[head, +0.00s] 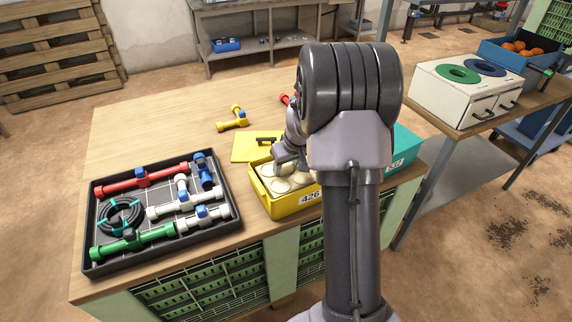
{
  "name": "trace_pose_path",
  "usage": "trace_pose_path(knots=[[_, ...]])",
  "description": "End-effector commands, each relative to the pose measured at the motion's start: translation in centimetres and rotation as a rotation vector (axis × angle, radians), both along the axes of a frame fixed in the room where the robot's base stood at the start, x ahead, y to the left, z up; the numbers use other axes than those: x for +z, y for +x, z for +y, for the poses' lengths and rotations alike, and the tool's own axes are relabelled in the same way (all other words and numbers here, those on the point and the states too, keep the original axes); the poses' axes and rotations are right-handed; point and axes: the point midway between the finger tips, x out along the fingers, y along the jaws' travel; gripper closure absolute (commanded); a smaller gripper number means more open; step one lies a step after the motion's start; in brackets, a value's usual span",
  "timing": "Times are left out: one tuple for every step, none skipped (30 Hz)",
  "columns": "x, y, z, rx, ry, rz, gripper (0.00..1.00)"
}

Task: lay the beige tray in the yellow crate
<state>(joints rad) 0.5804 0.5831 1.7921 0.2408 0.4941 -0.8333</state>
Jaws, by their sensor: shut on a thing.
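The yellow crate (284,212), labelled 426, stands at the front edge of the wooden table, left of my arm. The beige tray (279,185), with round hollows, is inside the crate's walls and looks about level. My gripper (290,168) is over the crate, pointing down, and is shut on the tray near its far side. My arm hides the right part of the crate and tray. I cannot tell whether the tray touches the crate's floor.
A black tray (92,268) of pipes and valves lies at left. Behind the crate are a flat yellow panel (243,148) and a yellow valve piece (232,123). A teal box (404,146) stands right of my arm. The table's far left is clear.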

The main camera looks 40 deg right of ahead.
Motion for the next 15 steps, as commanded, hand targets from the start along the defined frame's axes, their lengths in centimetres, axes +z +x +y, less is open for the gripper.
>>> trace_pose_path(knots=[[0.12, 0.02, -0.01, 0.000, 0.000, -0.001, 0.99], [0.14, 0.02, -0.01, 0.000, 0.000, -0.001, 0.99], [0.15, 0.01, -0.01, 0.000, 0.000, 0.000, 0.99], [0.15, 0.01, -0.01, 0.000, 0.000, 0.000, 0.99], [0.15, 0.01, -0.01, 0.000, 0.000, 0.000, 0.99], [0.15, 0.01, -0.01, 0.000, 0.000, 0.000, 0.99], [0.15, 0.01, -0.01, 0.000, 0.000, 0.000, 0.99], [0.15, 0.01, -0.01, 0.000, 0.000, 0.000, 0.99], [0.15, 0.01, -0.01, 0.000, 0.000, 0.000, 0.99], [0.13, 0.01, 0.00, 0.000, 0.000, 0.000, 0.53], [0.13, 0.01, 0.00, 0.000, 0.000, 0.000, 0.47], [0.13, 0.01, 0.00, 0.000, 0.000, 0.000, 0.39], [0.13, 0.01, 0.00, 0.000, 0.000, 0.000, 0.33], [0.13, 0.01, 0.00, 0.000, 0.000, 0.000, 0.30], [0.13, 0.00, 0.00, 0.000, 0.000, 0.000, 0.30]])
